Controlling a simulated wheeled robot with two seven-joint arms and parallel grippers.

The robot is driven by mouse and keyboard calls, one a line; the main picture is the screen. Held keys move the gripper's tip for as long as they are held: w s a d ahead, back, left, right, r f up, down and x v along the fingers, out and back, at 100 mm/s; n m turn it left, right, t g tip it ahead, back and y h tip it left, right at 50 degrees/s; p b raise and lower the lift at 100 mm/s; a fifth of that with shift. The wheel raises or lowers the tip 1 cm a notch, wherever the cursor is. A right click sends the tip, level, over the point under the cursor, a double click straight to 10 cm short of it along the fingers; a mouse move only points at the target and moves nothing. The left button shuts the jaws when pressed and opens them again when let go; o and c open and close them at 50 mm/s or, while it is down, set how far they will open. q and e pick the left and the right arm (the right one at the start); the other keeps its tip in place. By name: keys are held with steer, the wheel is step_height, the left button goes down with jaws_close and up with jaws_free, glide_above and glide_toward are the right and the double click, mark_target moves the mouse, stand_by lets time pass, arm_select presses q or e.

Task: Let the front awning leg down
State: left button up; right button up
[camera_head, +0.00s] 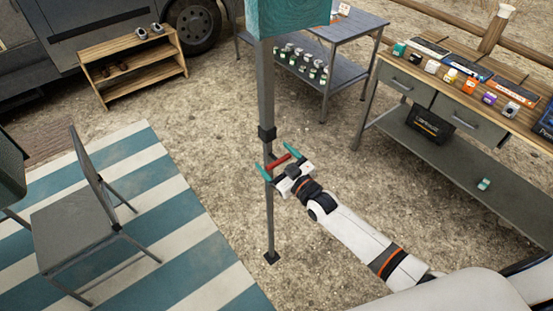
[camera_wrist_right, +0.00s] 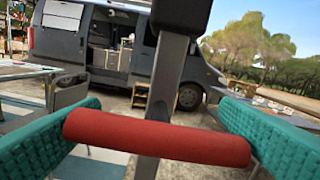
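The front awning leg (camera_head: 269,210) is a grey upright pole with a black collar (camera_head: 266,133) and a small dark foot (camera_head: 271,257) low over the gravel. I cannot tell whether the foot touches the ground. A red bar (camera_head: 278,162) is beside the pole below the collar. My right gripper (camera_head: 276,159) is at the bar with teal fingers spread. In the right wrist view the red bar (camera_wrist_right: 157,137) spans the gap between the fingers, in front of the pole (camera_wrist_right: 167,80). My left gripper is out of view.
A teal block-like part (camera_head: 288,14) hides the pole's top. A striped mat (camera_head: 140,225) with a grey chair (camera_head: 85,220) is to the left. A workbench (camera_head: 470,150) with drawers and small items stands right. A wooden shoe rack (camera_head: 130,65) is by the van.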

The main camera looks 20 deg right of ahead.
steer(key=c, duration=0.8)
step_height(320, 180, down, 12)
steer(key=b, duration=1)
steer(key=o, duration=1.3)
steer(key=shift+c, duration=0.2)
steer(key=shift+s, duration=0.1)
steer(key=b+v, duration=0.1)
steer(key=v, duration=1.1)
